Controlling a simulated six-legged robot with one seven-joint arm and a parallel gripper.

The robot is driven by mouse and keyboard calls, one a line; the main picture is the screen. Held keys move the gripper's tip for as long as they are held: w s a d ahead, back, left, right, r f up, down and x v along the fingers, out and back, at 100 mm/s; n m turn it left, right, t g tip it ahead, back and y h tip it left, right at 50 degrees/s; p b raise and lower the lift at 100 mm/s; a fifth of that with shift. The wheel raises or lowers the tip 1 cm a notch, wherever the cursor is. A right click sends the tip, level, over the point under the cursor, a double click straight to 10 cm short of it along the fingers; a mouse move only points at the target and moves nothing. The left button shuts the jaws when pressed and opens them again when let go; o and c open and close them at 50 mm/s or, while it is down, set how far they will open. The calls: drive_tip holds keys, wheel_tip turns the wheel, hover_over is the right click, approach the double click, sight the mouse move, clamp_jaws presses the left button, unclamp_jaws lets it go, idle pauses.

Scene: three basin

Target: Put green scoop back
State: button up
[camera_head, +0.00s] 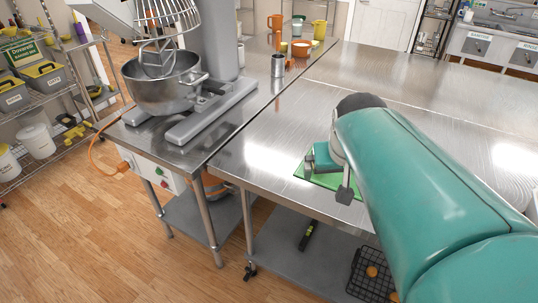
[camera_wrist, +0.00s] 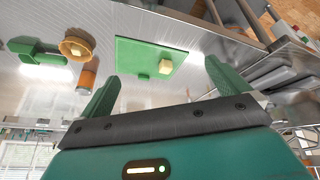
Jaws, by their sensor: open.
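The green scoop (camera_wrist: 25,45) lies on the steel table at the upper left of the wrist view, its handle pointing right. In the head view I cannot see it; my teal arm covers much of the table there. My gripper (camera_wrist: 162,72) is open, with its two green fingers apart and nothing between them. It hangs over the table near a green board (camera_wrist: 135,55) that holds a small yellowish block (camera_wrist: 166,67). In the head view my gripper (camera_head: 326,178) is over the same board (camera_head: 322,183). The scoop is left of my gripper in the wrist view, apart from it.
An orange round dish (camera_wrist: 75,48) and an orange cylinder (camera_wrist: 88,77) lie between the scoop and the board. A large mixer with a steel bowl (camera_head: 163,92) stands on the left table. Cups and a steel can (camera_head: 278,66) stand at the back. The table's far right is clear.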

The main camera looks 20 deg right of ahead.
drive_tip(key=s+a+f+n+y, duration=0.1)
drive_tip(key=s+a+n+y, duration=0.1)
drive_tip(key=s+a, duration=0.5)
drive_tip(key=a, duration=0.4)
drive_tip(key=shift+f+n+t, duration=0.2)
drive_tip(key=shift+n+t, duration=0.2)
drive_tip(key=shift+s, duration=0.1)
drive_tip(key=shift+c, duration=0.4)
